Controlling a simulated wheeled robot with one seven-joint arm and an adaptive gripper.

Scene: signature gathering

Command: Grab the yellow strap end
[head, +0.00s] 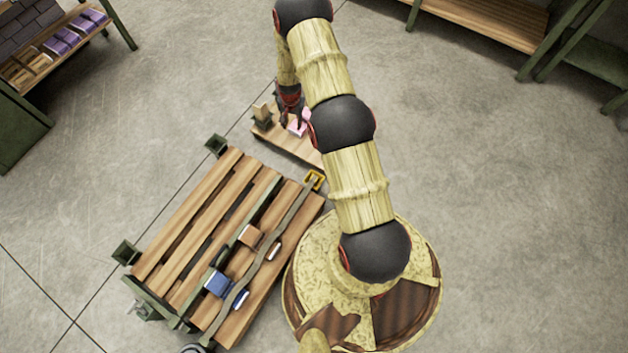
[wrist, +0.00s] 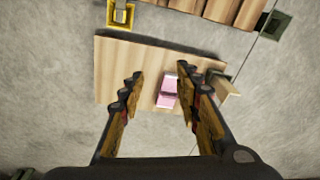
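The yellow strap end (head: 314,180) is a square, buckle-like piece at the upper right corner of the slatted wooden cart. It joins a grey-green strap (head: 265,255) lying across the slats. In the wrist view the yellow strap end (wrist: 120,14) shows at the top, left of centre, beyond my fingertips and cut by the frame edge. My gripper (head: 290,112) is over a small wooden board, apart from the strap end. In the wrist view my gripper (wrist: 160,75) is open, with nothing held; a pink block (wrist: 167,92) shows between its fingers, below them.
The small wooden board (wrist: 120,60) carries the pink block and a tan block (wrist: 226,92). Shelves stand at the upper left and upper right. The floor at right is clear.

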